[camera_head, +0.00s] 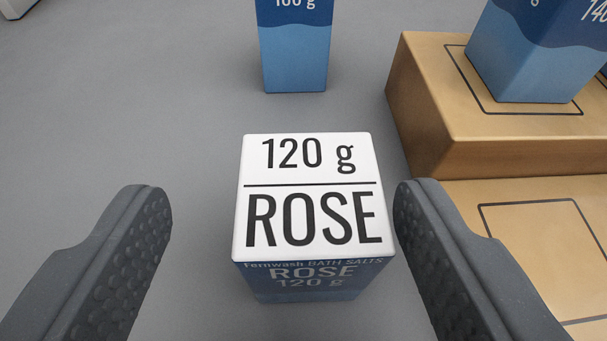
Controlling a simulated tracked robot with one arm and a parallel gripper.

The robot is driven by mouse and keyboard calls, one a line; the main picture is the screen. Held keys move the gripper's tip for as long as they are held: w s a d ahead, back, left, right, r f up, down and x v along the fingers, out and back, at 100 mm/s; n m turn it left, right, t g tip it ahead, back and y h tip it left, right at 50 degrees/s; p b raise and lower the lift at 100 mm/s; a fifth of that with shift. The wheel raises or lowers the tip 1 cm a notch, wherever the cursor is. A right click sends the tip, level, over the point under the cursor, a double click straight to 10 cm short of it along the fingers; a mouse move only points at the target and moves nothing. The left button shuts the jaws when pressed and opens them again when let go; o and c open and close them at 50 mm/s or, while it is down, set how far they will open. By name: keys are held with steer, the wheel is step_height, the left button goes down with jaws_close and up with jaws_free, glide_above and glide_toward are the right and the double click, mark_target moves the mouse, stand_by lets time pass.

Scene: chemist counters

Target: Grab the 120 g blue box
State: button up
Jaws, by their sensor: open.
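The 120 g blue box (310,278) stands upright on the grey counter, in the lower middle of the view. Its white top reads "120 g ROSE", and its blue front reads "Fernwash BATH SALTS ROSE 120 g". My gripper (280,205) is open and empty, with one dark textured finger on each side of the box in the picture. The right finger appears close to the box's right edge, and a wider gap shows at the left. I cannot tell whether the fingertips are level with the box or above it.
Another blue box (294,55), marked 100 g, stands behind on the grey counter (130,90). At the right, a stepped wooden stand (490,148) carries a blue box (535,55) marked 140-something, partly cut off. The lower wooden step (540,240) lies beside my right finger.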

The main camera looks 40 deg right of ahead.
mark_target(301, 164)
steer(key=shift+d+b+x, duration=0.15)
steer(key=shift+b+x, duration=0.15)
steer(key=shift+x, duration=0.95)
steer(key=shift+d+b+x, duration=0.15)
steer(key=shift+b+x, duration=0.1)
steer(key=shift+x, duration=0.95)
steer(key=shift+s, duration=0.2)
steer(key=c, duration=1.1)
